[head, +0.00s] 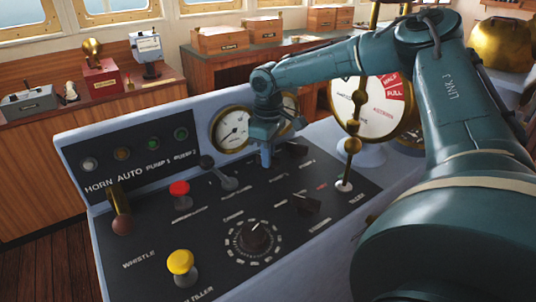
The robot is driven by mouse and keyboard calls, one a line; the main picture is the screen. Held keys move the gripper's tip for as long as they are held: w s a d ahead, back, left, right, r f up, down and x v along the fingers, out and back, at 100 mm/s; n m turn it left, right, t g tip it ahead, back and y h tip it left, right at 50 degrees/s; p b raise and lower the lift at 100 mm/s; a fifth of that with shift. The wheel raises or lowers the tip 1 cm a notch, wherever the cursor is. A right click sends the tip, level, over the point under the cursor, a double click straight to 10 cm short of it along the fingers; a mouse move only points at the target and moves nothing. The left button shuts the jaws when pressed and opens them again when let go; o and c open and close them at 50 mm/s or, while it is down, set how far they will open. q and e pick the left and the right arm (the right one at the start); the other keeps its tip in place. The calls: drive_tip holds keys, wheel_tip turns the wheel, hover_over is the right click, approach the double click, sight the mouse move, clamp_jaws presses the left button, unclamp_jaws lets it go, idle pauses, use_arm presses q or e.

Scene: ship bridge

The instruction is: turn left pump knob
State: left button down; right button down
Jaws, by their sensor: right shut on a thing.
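My right gripper (266,163) reaches in from the right and points down at the dark control panel (205,255). It is shut on a small knob at the upper middle of the panel; the fingers hide most of this knob, and its angle cannot be told. I take it to be the left pump knob. My left gripper is not in view.
Left of the gripper stand a black-tipped lever (217,172) and a red-topped lever (180,190). Nearer are a yellow knob (181,263), a round dial knob (256,238) and a black switch knob (308,202). A brass telegraph dial (368,108) stands behind right.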

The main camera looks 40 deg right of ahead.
drive_tip(key=c, duration=1.5)
unclamp_jaws()
drive_tip(key=shift+o, duration=0.2)
wheel_tip(320, 180, up, 13)
drive_tip(key=shift+r, duration=0.15)
